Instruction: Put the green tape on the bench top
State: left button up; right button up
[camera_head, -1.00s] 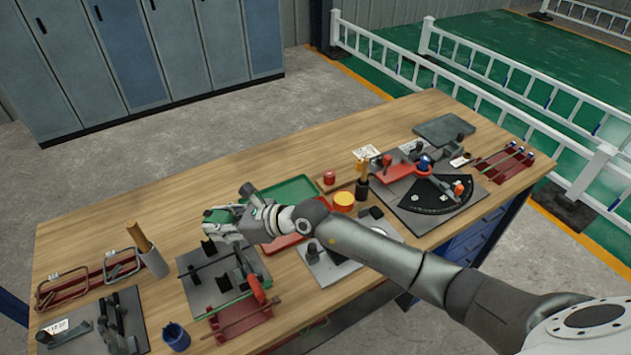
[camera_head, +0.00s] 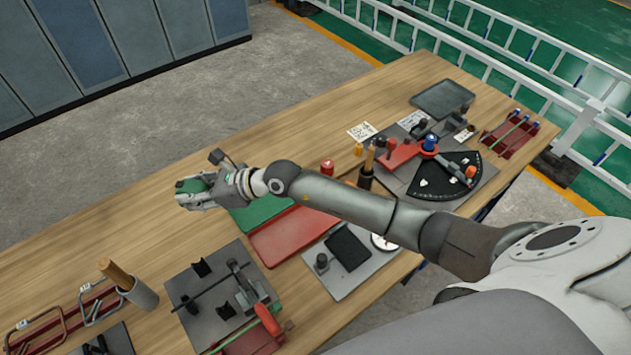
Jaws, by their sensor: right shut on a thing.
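The green tape (camera_head: 190,186) is between the fingers of my right gripper (camera_head: 187,194), which is shut on it. The gripper reaches out to the left over the far middle part of the bench top (camera_head: 110,225). I cannot tell how high the tape is above the wood, or whether it touches it. Part of the tape is hidden by the fingers. My left gripper does not show.
Right of the gripper lie a green tray (camera_head: 262,212) and a red tray (camera_head: 300,238). Nearer stands a grey plate with a black fixture (camera_head: 215,290). A wooden-handled tool stands in a grey cup (camera_head: 140,293). Bare wood lies left of the gripper.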

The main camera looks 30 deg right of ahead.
jog(key=shift+s+f+b, duration=0.25)
jog(key=shift+f+b, duration=0.1)
jog(key=shift+f, duration=0.1)
jog(key=shift+s+f+b, duration=0.2)
jog(key=shift+f+b, duration=0.15)
jog(key=shift+f, duration=0.1)
jog(key=shift+s+f, duration=0.15)
jog(key=shift+f, duration=0.15)
jog(key=shift+f+b, duration=0.65)
jog(key=shift+b, duration=0.1)
jog(key=shift+w+f, duration=0.2)
jog(key=shift+f, duration=0.15)
jog(key=shift+w+f, duration=0.15)
notch_tip(320, 180, down, 5)
jog(key=shift+f+b, duration=0.2)
jog(key=shift+b, duration=0.5)
jog(key=shift+f+b, duration=0.85)
jog(key=shift+f, duration=1.4)
jog(key=shift+f, duration=0.1)
